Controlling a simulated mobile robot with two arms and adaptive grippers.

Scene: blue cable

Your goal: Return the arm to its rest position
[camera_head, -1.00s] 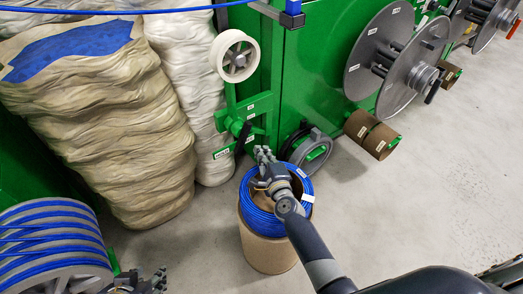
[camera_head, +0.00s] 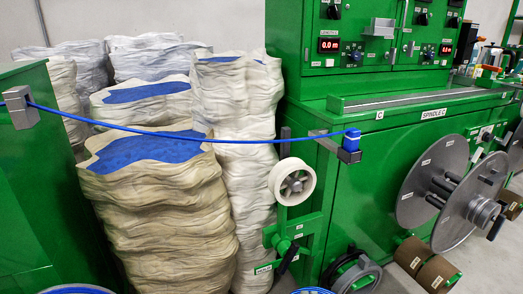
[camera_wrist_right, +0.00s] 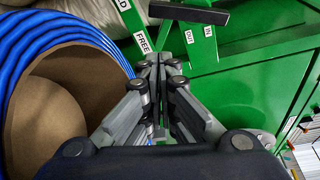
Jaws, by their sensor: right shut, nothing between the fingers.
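My right gripper (camera_wrist_right: 160,68) shows in the right wrist view with its two fingers together and nothing held between them. A coil of blue cable (camera_wrist_right: 92,32) on a brown cardboard core (camera_wrist_right: 50,118) lies to the left of its fingers, apart from them. In the head view only a sliver of the blue coil (camera_head: 312,291) shows at the bottom edge. Neither arm shows in the head view, and my left gripper is out of sight.
A blue cable strand (camera_head: 190,137) stretches from a grey bracket (camera_head: 20,107) to a clamp on the green machine (camera_head: 400,160). Grey reels (camera_head: 432,180) stick out at the right. Free floor (camera_head: 490,265) shows at the lower right.

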